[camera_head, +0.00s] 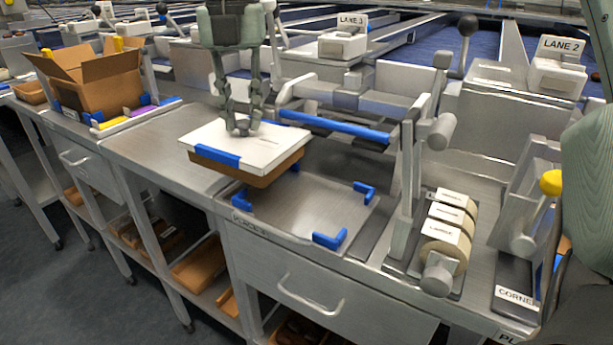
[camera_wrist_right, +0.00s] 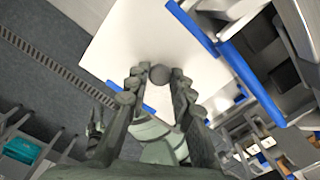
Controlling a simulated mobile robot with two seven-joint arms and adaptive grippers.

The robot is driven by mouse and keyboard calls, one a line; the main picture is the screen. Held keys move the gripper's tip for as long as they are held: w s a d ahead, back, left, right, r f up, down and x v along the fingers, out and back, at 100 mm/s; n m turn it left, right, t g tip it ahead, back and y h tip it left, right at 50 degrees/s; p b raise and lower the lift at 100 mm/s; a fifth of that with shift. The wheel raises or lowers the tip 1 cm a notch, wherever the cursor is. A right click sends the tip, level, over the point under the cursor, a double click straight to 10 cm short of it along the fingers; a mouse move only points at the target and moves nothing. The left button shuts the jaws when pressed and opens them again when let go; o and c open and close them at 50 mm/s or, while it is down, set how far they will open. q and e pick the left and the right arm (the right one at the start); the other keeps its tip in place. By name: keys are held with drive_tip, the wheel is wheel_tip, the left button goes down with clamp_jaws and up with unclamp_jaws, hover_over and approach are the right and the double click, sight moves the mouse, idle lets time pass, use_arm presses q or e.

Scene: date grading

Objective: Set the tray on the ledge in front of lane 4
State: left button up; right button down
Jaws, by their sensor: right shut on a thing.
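The tray (camera_head: 280,172) is a shallow brown box with a flat white top and a blue clip on its near edge. My right gripper (camera_head: 241,128) comes down from above, shut on a small grey knob on the white top. The tray appears held above the steel ledge, behind and left of blue corner brackets (camera_head: 330,239). In the right wrist view my gripper (camera_wrist_right: 158,76) has its fingers on both sides of the knob, and the white top (camera_wrist_right: 140,35) fills the upper middle. I see no readable lane 4 sign. My left gripper is not in view.
A blue bar (camera_head: 335,127) lies close behind and right of the tray. Signs for lane 3 (camera_head: 352,20) and lane 2 (camera_head: 562,45) stand at the back. Label rolls (camera_head: 447,235) stand at right, an open carton (camera_head: 105,92) at left. The bracketed steel surface (camera_head: 300,205) is empty.

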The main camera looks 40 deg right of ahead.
drive_tip(key=shift+w+a, duration=0.3)
drive_tip(key=shift+w, duration=0.55)
drive_tip(key=shift+w+a, duration=0.35)
drive_tip(key=shift+w, duration=0.5)
drive_tip(key=shift+w+a, duration=0.3)
drive_tip(key=shift+w, duration=0.55)
drive_tip(key=shift+w+a, duration=0.4)
drive_tip(key=shift+w, duration=0.9)
